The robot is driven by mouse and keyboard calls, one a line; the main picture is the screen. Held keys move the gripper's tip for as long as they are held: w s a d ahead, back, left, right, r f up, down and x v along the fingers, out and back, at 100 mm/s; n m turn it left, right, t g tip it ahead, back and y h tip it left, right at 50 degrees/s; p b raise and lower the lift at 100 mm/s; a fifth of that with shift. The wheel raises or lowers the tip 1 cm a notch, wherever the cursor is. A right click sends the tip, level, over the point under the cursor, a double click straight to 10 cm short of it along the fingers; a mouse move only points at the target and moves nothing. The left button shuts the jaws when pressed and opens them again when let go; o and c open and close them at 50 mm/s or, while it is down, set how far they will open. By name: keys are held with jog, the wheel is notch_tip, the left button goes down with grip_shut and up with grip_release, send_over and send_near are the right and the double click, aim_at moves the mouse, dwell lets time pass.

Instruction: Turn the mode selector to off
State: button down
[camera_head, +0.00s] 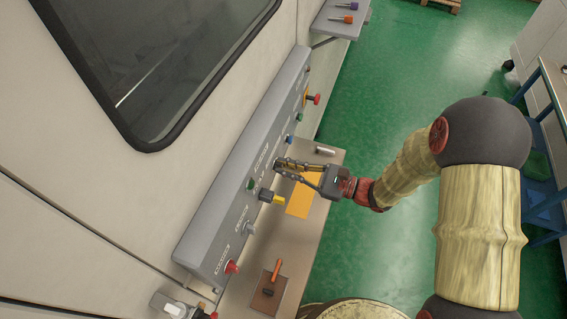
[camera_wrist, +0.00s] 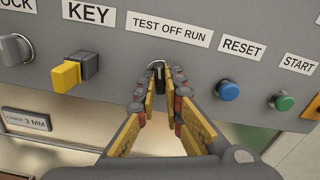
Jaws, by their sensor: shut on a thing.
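The mode selector (camera_wrist: 157,66) is a small dark knob with a silvery ring, under the label "TEST OFF RUN" (camera_wrist: 169,28) on the grey control panel (camera_head: 215,215). In the wrist view my gripper (camera_wrist: 160,84) points at the panel with its two fingers around the knob, closed on it. The fingers cover much of the knob, and I cannot tell which word it points to. In the head view my gripper (camera_head: 281,165) reaches the panel from the right and hides the selector.
A yellow key block (camera_wrist: 67,76) sticks out left of the selector. The blue RESET button (camera_wrist: 228,90) and green START button (camera_wrist: 284,102) are to its right. Below the panel, a ledge holds an orange sheet (camera_head: 300,203) and an orange-handled lever (camera_head: 277,268).

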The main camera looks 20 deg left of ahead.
jog(key=shift+f+m+p, duration=0.1)
jog(key=shift+m+p, duration=0.25)
jog(key=shift+m, duration=0.15)
jog(key=shift+m+p, duration=0.5)
jog(key=shift+p, duration=0.2)
jog(key=c, duration=1.8)
grip_release()
jog(key=shift+c, duration=0.2)
jog(key=d, duration=1.2)
jog(key=shift+s, duration=0.45)
